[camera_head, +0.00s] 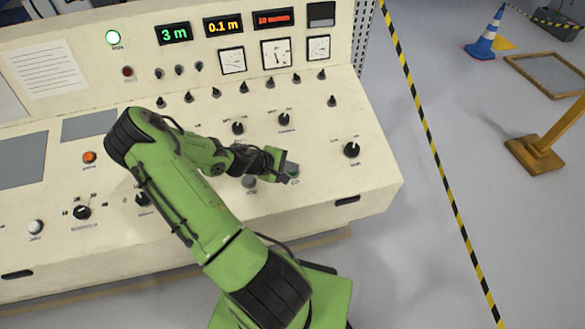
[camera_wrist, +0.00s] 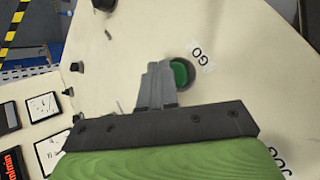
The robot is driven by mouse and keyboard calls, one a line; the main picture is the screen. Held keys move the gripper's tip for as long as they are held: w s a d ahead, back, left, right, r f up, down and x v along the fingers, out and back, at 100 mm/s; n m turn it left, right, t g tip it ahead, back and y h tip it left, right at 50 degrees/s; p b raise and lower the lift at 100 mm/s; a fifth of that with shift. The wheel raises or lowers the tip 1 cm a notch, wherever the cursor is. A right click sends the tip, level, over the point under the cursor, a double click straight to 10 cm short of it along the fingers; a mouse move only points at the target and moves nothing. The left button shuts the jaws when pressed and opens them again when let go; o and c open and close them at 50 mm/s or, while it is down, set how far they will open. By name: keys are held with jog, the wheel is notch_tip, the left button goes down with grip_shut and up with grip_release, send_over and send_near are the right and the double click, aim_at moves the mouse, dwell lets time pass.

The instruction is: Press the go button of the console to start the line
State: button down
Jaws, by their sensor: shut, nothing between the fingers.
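The console (camera_head: 365,190) is a cream sloped panel with knobs, gauges and displays. The go button (camera_wrist: 181,72) is round and green with a dark rim. Its label "GO" (camera_wrist: 196,54) is beside it. In the head view the green button (camera_head: 292,171) shows just by my gripper (camera_head: 282,163), partly hidden. In the wrist view my gripper's fingertips (camera_wrist: 158,66) are shut together and empty, overlapping the left edge of the button in the picture. I cannot tell whether they touch it.
A grey button (camera_head: 249,181) sits left of the go button. Black knobs (camera_head: 352,149) stand around.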

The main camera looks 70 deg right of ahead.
jog(key=shift+r, duration=0.2)
jog(key=r+p, duration=0.2)
jog(key=r, duration=0.1)
jog(key=a+r+p, duration=0.1)
jog(key=r, duration=0.1)
jog(key=shift+s+p, duration=0.3)
jog(key=shift+p, duration=0.05)
jog(key=shift+f, duration=0.1)
dwell(0.7)
